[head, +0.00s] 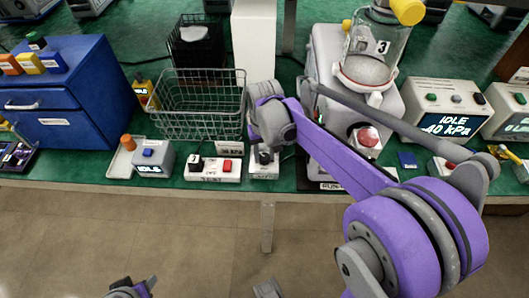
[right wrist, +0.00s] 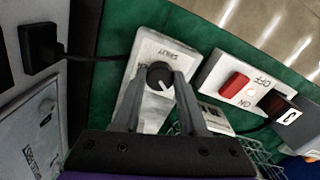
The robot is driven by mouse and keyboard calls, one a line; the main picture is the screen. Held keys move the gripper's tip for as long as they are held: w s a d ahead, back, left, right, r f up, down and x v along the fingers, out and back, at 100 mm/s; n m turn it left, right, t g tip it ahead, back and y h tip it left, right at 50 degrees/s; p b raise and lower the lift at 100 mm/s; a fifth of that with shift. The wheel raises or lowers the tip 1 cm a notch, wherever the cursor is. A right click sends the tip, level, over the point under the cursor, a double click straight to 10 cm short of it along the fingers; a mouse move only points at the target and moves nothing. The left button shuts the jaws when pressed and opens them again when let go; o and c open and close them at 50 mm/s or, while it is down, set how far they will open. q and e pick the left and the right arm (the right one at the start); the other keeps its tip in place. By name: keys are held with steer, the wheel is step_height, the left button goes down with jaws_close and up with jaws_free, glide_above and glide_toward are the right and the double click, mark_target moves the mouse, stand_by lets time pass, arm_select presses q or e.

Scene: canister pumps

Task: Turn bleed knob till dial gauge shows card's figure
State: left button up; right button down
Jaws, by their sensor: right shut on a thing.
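The black bleed knob (right wrist: 158,75) with a white pointer sits on a pale block (right wrist: 152,52) marked SHUT in the right wrist view. My right gripper (right wrist: 162,78) is shut on this knob, one finger on each side. In the head view the knob (head: 265,156) shows on its small white block (head: 264,170) below my right wrist; the fingers are mostly hidden there.
A white switch box (right wrist: 232,85) with a red rocker is beside the block. A wire basket (head: 198,115) stands behind. The pump canister (head: 375,50) is marked 3. A display box (head: 445,122) reads IDLE 40 kPa. A blue cabinet (head: 70,100) is at left.

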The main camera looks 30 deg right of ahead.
mark_target(264, 157)
steer(key=shift+m, duration=0.7)
steer(key=shift+c, duration=2.2)
jaws_free()
step_height(264, 157, up, 11)
steer(key=p, duration=0.1)
steer(key=shift+p, duration=0.3)
